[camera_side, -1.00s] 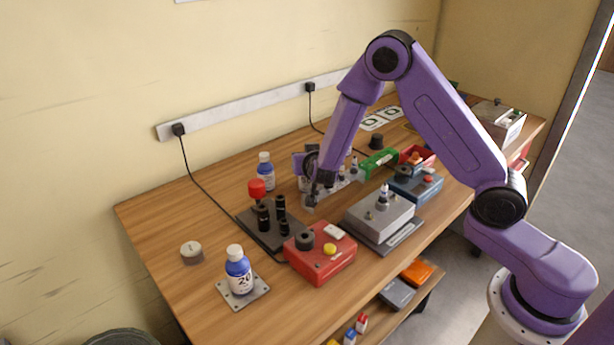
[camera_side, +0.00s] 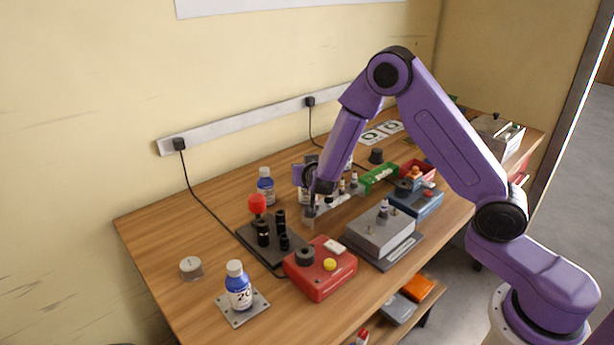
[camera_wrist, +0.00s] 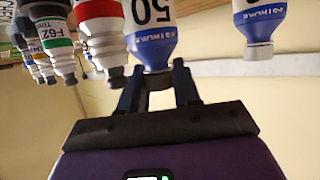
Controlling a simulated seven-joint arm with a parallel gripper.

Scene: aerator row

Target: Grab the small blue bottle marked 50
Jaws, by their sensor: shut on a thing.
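I cannot tell whether the held bottle touches the table.
Another blue bottle (camera_wrist: 258,22) stands close by. Banded vials, one red (camera_wrist: 103,30), crowd the other side. A blue bottle marked 20 (camera_side: 238,290) stands on a metal plate. A red box (camera_side: 320,272), a grey box (camera_side: 378,235) and a black stand (camera_side: 262,240) are near the gripper.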

